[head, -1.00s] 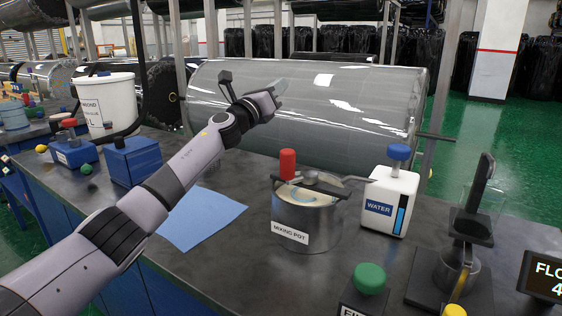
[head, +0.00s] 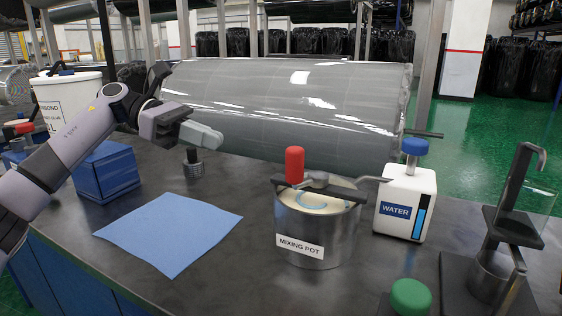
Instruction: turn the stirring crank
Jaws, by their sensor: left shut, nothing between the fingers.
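The mixing pot (head: 335,240) is a steel pot with a white label, standing upright on the dark bench right of centre. Its stirring crank has an upright red handle (head: 294,165) at the left of the pot's top and a grey metal arm (head: 325,183) across it. Pale contents with a bluish curved streak show inside. My left gripper (head: 217,139) is shut and empty, pointing right. It is in the air left of the red handle, slightly higher in the picture and clearly apart from it. My right gripper is not in view.
A white water container (head: 405,205) with a blue cap stands close at the pot's right. A blue cloth (head: 168,232) lies flat at left. A small black-topped metal piece (head: 193,165) stands below my gripper. A large wrapped roll (head: 300,110) lies behind. A dark stand (head: 505,230) is at right.

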